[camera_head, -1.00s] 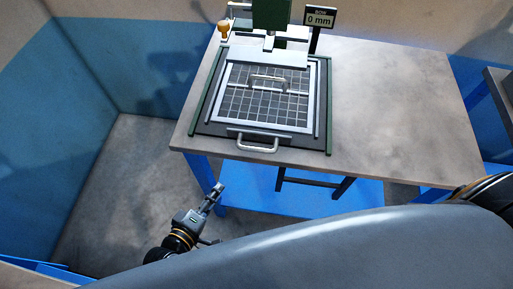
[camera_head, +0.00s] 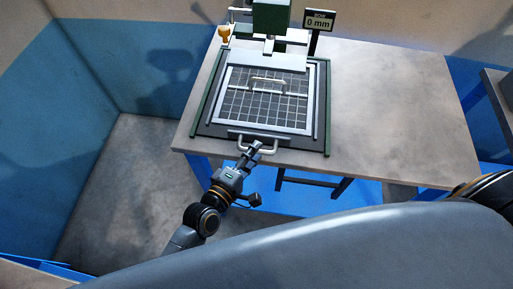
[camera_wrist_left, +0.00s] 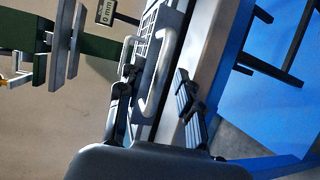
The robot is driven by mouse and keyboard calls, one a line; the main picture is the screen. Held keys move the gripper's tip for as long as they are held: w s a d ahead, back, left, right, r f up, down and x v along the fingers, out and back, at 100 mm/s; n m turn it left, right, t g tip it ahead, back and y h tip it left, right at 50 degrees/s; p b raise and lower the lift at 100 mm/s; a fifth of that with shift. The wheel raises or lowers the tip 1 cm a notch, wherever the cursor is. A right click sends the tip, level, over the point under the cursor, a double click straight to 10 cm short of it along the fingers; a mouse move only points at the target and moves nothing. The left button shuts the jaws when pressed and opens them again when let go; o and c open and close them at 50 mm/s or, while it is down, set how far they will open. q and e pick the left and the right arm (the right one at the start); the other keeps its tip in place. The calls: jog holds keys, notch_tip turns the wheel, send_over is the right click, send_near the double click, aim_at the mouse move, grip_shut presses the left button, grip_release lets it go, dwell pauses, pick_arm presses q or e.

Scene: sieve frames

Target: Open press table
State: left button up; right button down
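The press table is a dark sliding plate (camera_head: 224,131) between green rails on the workbench, with a silver handle (camera_head: 266,137) on its front edge. A silver-framed grid (camera_head: 234,88) with its own small handle (camera_head: 268,82) lies on the plate. My left gripper (camera_head: 254,148) is at the front handle's left part, coming from the front left. In the left wrist view my left gripper (camera_wrist_left: 156,100) is open, and the front handle (camera_wrist_left: 163,62) shows between its two fingers. I cannot tell if either finger touches it. My right gripper is out of view.
The green press head (camera_head: 270,16) stands behind the grid. A display reading 0 mm (camera_head: 319,20) and a wooden-coloured knob (camera_head: 224,33) flank it. The workbench top (camera_head: 400,100) is clear on the right. Open floor (camera_head: 130,190) lies left of the bench.

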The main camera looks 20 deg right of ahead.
pick_arm(q)
jog(key=shift+x, duration=0.85)
jog(key=shift+c, duration=0.4)
grip_shut()
jog(key=s+a+p, duration=0.1)
jog(key=s+a, duration=0.3)
jog(key=s, duration=0.5)
jog(key=s+a+p, duration=0.1)
jog(key=s+a, duration=0.4)
jog(key=s, duration=0.5)
jog(key=shift+a+f, duration=0.1)
jog(key=shift+o, duration=0.4)
grip_release()
